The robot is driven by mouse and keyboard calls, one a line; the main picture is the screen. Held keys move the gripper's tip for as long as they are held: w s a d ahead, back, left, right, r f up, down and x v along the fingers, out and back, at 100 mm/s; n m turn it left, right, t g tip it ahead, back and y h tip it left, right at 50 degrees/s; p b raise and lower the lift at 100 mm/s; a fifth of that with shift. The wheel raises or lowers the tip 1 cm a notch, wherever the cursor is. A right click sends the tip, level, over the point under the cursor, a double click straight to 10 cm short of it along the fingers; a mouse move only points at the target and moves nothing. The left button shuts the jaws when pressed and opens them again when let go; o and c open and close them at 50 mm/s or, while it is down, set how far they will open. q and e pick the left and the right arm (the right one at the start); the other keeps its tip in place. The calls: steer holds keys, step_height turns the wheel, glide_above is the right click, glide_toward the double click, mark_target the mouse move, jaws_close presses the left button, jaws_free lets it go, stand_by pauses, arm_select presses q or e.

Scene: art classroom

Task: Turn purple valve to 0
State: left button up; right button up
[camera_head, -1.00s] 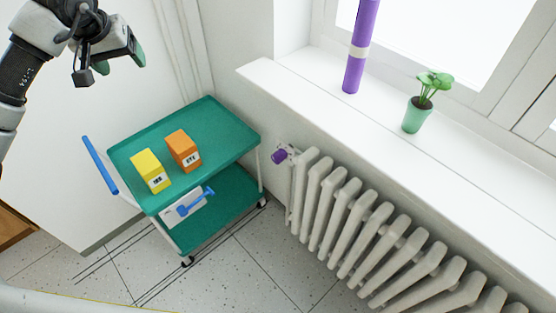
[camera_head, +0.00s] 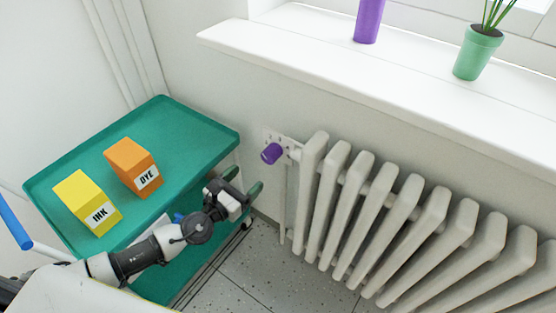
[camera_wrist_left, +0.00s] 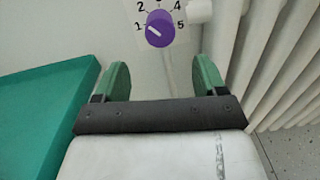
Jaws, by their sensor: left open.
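The purple valve (camera_head: 271,153) is a round knob on the wall at the left end of the radiator. In the left wrist view the purple valve (camera_wrist_left: 159,29) has a white pointer line slanting to the upper left, roughly toward 1 or 2. The digits 1, 2, 4 and 5 show around it; the top digit is cut off and no 0 is visible. My left gripper (camera_head: 245,181) is open and empty, below and a little left of the valve. In the left wrist view the valve lies beyond and between the green fingers (camera_wrist_left: 160,72), not touching. My right gripper is out of view.
A white radiator (camera_head: 390,220) stands right of the valve under a windowsill (camera_head: 330,70) with a plant pot (camera_head: 477,52) and purple cylinder (camera_head: 368,20). A green cart (camera_head: 185,125) with a yellow ink box (camera_head: 85,200) and orange dye box (camera_head: 132,166) stands left.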

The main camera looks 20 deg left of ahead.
mark_target(266, 159)
arm_select(q)
steer(key=x, duration=1)
steer(key=shift+w+d, duration=0.15)
steer(key=shift+w, duration=0.2)
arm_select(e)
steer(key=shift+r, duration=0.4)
arm_select(q)
steer(key=shift+c, duration=0.2)
steer(key=c, duration=0.9)
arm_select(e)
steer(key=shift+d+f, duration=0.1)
arm_select(q)
steer(key=shift+n, duration=0.3)
